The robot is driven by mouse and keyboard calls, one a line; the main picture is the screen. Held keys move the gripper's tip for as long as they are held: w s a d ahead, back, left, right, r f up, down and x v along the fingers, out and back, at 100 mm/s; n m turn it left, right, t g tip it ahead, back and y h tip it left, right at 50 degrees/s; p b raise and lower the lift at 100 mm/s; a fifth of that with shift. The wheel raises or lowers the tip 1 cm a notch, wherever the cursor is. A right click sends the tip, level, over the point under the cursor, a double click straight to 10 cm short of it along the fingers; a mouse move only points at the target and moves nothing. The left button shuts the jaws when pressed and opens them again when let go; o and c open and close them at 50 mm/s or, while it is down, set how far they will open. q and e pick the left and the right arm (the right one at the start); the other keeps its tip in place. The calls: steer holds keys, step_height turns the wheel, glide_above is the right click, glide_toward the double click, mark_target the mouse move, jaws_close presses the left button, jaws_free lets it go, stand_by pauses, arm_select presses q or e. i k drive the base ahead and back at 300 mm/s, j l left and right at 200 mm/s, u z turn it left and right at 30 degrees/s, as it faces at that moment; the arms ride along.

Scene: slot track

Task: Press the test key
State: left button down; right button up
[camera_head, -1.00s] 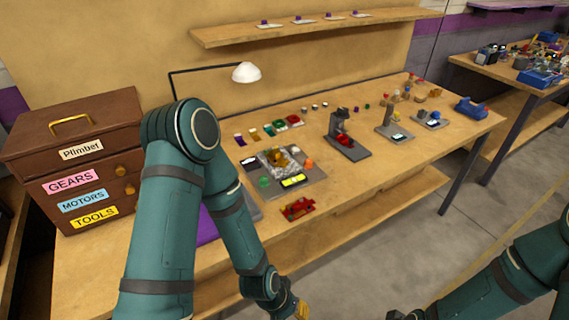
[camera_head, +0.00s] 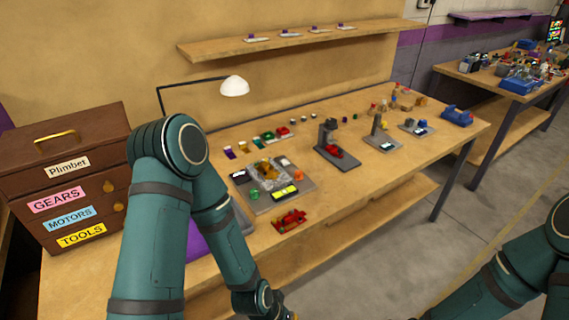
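A grey test board (camera_head: 305,187) lies on the workbench, right of my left arm. It carries a green round part (camera_head: 254,195), an orange part (camera_head: 298,175), a dark panel (camera_head: 239,176) and a lit yellow-green display (camera_head: 285,192). Its middle holds a clear and yellowish part (camera_head: 268,170). I cannot tell which part is the test key; no label is readable. My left arm hangs in front of the bench and its gripper is below the picture. My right arm enters at lower right with its gripper out of view.
A red toy car (camera_head: 289,220) lies at the bench (camera_head: 345,215) front edge. A brown drawer cabinet (camera_head: 108,150) stands left. A white lamp (camera_head: 235,87) hangs behind the board. A grey stand (camera_head: 335,150) and smaller devices stand to the right. A second bench (camera_head: 500,90) is at far right.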

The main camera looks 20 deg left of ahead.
mark_target(286, 162)
steer(key=i+l+u, duration=0.15)
steer(key=i+l, duration=0.15)
steer(key=i+l+u, duration=0.15)
steer(key=l, duration=0.25)
steer(key=i+l+u, duration=0.15)
steer(key=i+l, duration=0.2)
steer(key=i+l+u, duration=0.15)
steer(key=l, duration=0.3)
steer(key=i, duration=0.1)
